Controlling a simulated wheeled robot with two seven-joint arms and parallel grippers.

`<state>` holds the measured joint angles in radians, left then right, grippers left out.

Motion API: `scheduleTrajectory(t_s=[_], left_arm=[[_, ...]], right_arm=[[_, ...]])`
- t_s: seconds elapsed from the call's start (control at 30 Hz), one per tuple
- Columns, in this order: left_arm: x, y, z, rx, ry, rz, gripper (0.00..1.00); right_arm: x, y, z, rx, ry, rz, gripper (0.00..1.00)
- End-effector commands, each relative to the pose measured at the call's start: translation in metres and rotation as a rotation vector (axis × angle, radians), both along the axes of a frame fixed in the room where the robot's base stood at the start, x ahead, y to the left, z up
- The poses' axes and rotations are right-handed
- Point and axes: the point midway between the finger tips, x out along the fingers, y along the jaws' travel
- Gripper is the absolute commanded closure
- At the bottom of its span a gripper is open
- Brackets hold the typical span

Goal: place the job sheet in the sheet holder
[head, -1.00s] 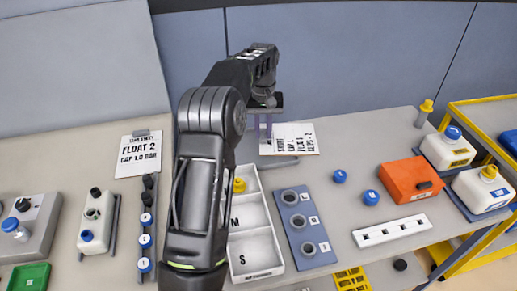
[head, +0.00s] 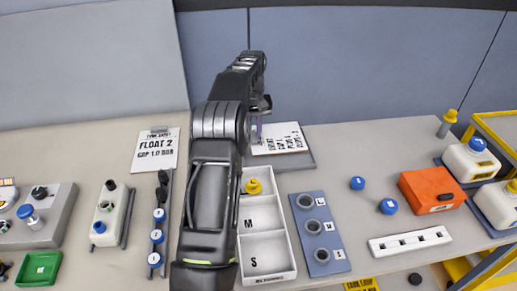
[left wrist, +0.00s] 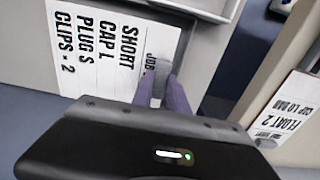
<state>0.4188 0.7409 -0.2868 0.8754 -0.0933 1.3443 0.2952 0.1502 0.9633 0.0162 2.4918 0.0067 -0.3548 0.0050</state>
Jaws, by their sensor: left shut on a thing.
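The job sheet (head: 281,138) is white with black print reading SHORT, CAP L, PLUG S and CLIPS. It also shows in the left wrist view (left wrist: 112,55). My left gripper (head: 256,132) is shut on the sheet's edge at the JOB heading; its purple-grey fingers (left wrist: 164,92) show there in the left wrist view. A flat grey piece, which looks like the sheet holder (head: 300,163), lies on the table under the sheet, with its front and right parts showing. I cannot tell whether sheet and holder touch. My right gripper is out of view.
A second sheet reading FLOAT 2 (head: 156,151) stands left of my arm. A white compartment tray (head: 288,240) and a blue-grey ring plate (head: 319,234) lie in front of the holder. Blue caps (head: 357,183) and an orange box (head: 432,191) are to the right. A blue-grey wall is behind.

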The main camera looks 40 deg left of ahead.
Motion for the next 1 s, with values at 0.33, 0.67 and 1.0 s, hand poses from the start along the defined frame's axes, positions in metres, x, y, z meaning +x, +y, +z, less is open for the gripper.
scheduleTrajectory(t_s=[0.33,0.67,1.0], left_arm=[[0.001,0.000,-0.017,0.001,-0.003,0.000,1.00],[0.000,0.000,-0.041,-0.001,0.001,0.000,1.00],[0.001,0.000,-0.054,0.001,-0.003,0.000,1.00]], right_arm=[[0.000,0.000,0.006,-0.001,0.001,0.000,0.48],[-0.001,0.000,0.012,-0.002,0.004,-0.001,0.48],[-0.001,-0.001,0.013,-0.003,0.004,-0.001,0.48]])
